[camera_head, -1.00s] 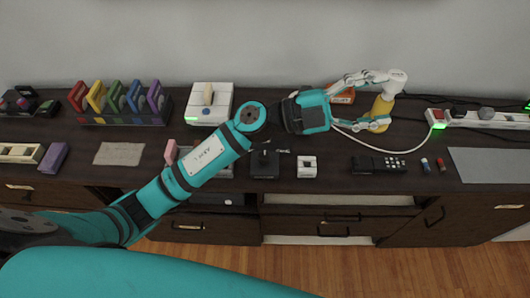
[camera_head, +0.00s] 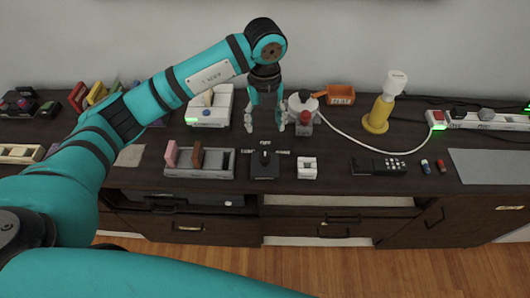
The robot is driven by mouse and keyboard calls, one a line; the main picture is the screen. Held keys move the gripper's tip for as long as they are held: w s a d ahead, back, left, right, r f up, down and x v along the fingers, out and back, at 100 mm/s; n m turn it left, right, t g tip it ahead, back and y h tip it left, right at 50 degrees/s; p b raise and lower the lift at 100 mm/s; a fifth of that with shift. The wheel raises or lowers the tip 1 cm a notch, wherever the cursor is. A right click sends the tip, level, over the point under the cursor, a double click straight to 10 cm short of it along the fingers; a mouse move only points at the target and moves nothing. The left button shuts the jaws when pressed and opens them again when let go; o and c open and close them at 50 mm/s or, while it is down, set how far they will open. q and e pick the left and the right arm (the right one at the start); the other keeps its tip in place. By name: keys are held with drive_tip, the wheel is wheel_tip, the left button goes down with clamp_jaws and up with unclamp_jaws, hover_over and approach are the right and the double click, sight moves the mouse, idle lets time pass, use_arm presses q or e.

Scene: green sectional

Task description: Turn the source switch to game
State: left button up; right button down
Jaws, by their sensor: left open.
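The source switch (camera_head: 264,168) is a small black box with a short dark lever on top, at the front middle of the dark cabinet top. Small white labels sit near its back left and back right; their words are too small to read for sure. The lever looks roughly upright. My left gripper (camera_head: 265,127) points down just behind the switch in the picture, with its two fingers spread apart and nothing between them. It looks clear of the lever. My right gripper is not in view.
A white-lidded jar (camera_head: 303,108) stands close to the right of my left gripper. A grey tray (camera_head: 214,172) with pink and brown blocks lies left of the switch, and a small white block (camera_head: 307,168) lies right of it. A yellow bottle-like thing (camera_head: 379,113) stands farther right.

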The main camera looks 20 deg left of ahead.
sight(265, 156)
use_arm(q)
wheel_tip(265, 156, down, 14)
drive_tip(key=shift+f+p, duration=0.1)
drive_tip(key=shift+p, duration=0.7)
drive_tip(key=c, duration=1.1)
